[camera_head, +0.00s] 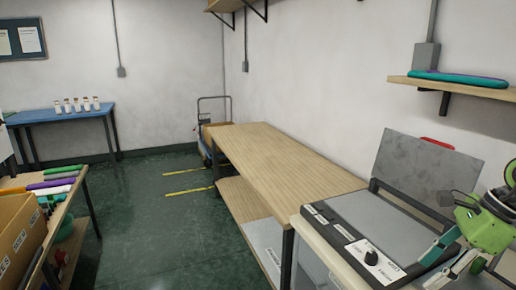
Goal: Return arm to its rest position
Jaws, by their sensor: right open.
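My right gripper (430,270) is at the lower right, with a green body and teal fingers. Its fingers are spread apart with nothing between them. It hangs over the right part of a grey machine (350,213) with a flat bed, a black knob and a raised grey lid (415,165). I cannot tell how high above the machine it is. Part of my right arm is cut off by the right edge. My left gripper is not in view.
A long wooden table (270,155) runs along the wall beyond the machine. A wall shelf (460,89) holds a teal and purple item (458,78) above. A cart (207,135), a blue table (60,115) and a cardboard box (20,235) stand leftward. Green floor (150,220) is clear between.

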